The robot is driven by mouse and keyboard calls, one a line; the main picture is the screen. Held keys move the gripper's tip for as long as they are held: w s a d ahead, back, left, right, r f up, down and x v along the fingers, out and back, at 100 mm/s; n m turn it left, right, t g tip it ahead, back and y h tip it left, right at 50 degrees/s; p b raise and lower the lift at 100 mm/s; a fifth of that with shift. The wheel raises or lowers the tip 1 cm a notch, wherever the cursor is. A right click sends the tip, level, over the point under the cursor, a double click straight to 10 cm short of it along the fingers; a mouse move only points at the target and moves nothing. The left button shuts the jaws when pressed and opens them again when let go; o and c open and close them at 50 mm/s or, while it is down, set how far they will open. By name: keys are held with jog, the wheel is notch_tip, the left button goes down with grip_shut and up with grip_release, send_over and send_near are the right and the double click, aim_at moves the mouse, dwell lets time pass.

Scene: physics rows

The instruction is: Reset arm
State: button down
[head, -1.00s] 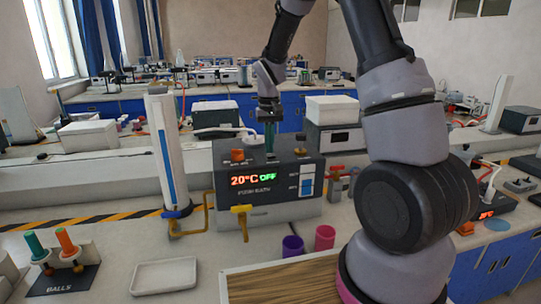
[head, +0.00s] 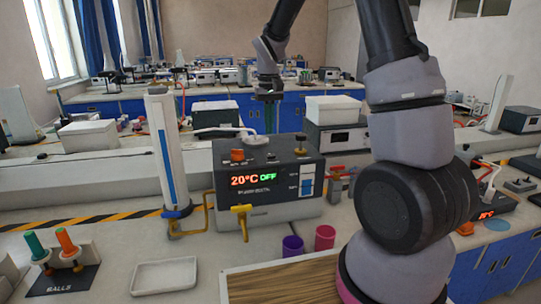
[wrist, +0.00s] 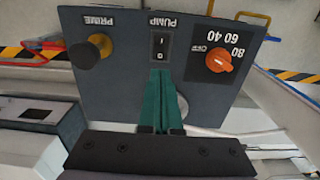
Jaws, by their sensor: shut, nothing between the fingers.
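My gripper (head: 270,128) is raised above the grey bath unit (head: 262,212) in the head view, its teal fingers shut, empty and pointing down. In the wrist view the closed fingers (wrist: 163,80) point toward the black PUMP rocker switch (wrist: 163,48) on the unit's top panel; the head view shows a gap between the fingers and the panel. Beside the switch are the orange dial (wrist: 218,60) and the dark PRIME knob (wrist: 88,50). The unit's display (head: 253,179) reads 20°C OFF.
A white column (head: 163,150) and yellow valve handles (head: 241,222) stand around the unit. Purple (head: 292,246) and pink (head: 325,238) cups, a white tray (head: 164,276) and a wooden board (head: 290,285) are in front. Air above the unit is clear.

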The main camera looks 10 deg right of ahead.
jog(key=shift+r, duration=0.3)
jog(key=s+d+r+m+t+y, duration=0.1)
jog(key=s+d+r+m+t, duration=0.2)
jog(key=s+r, duration=0.9)
jog(key=s+d+r+t, duration=0.1)
jog(key=s+r+t, duration=0.1)
jog(key=s, duration=0.4)
jog(key=s+d+r+m+t+y, duration=0.1)
jog(key=s+r+t, duration=0.1)
jog(key=s, duration=0.5)
jog(key=shift+d+r, duration=0.4)
jog(key=shift+r, duration=0.15)
jog(key=shift+s+d, duration=0.1)
